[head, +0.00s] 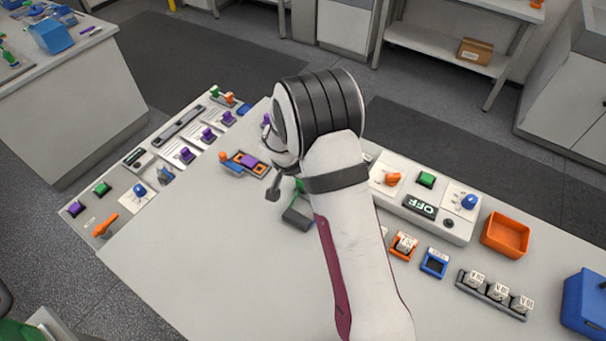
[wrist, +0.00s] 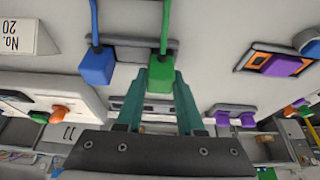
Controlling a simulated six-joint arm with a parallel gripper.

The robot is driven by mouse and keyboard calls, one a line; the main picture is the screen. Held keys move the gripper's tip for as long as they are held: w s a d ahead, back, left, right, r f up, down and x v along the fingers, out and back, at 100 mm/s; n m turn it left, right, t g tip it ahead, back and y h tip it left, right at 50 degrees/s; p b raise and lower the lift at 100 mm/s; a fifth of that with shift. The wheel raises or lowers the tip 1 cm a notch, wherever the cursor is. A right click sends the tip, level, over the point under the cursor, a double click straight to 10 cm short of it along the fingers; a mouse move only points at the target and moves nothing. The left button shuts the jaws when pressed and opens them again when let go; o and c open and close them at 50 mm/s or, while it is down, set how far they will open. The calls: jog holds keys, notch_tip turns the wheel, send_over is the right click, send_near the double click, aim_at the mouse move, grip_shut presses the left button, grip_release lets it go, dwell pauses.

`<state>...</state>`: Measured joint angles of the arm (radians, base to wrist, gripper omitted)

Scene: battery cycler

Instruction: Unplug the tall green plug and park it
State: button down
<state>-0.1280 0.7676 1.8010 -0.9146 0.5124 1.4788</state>
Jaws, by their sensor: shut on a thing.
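In the wrist view the green plug (wrist: 160,79) sits between the teal fingertips of my gripper (wrist: 161,88), which is shut on it. A green stem or cable runs from it toward the top of the picture. A dark grey block (wrist: 128,52) lies behind it; I cannot tell whether the plug touches that block. A blue plug (wrist: 97,66) with its own blue stem stands beside it on the left. In the head view my arm hides most of the gripper; a bit of green (head: 299,186) shows beside a dark grey block (head: 298,218).
A purple plug (head: 249,161) sits in an orange-framed holder on the bench. A panel with purple plugs (head: 186,154) runs along the left. A control box with an OFF display (head: 421,207), an orange tray (head: 505,234) and a blue bin (head: 585,300) are at right. The front-left bench top is clear.

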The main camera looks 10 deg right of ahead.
jog(key=shift+f, duration=0.2)
dwell(0.3)
jog(key=shift+c, duration=2.2)
grip_release()
jog(key=v, duration=1.6)
jog(key=s+d+r+g+y, duration=0.1)
jog(key=s+d+r+g, duration=0.2)
jog(key=s, duration=0.9)
jog(key=s+a+n+y, duration=0.1)
jog(key=s+y, duration=0.1)
jog(key=s, duration=0.6)
jog(key=s+a+r+n+y, duration=0.1)
jog(key=s+a+n+y, duration=0.1)
jog(key=s, duration=0.7)
jog(key=shift+s+r, duration=0.15)
jog(key=shift+r, duration=0.15)
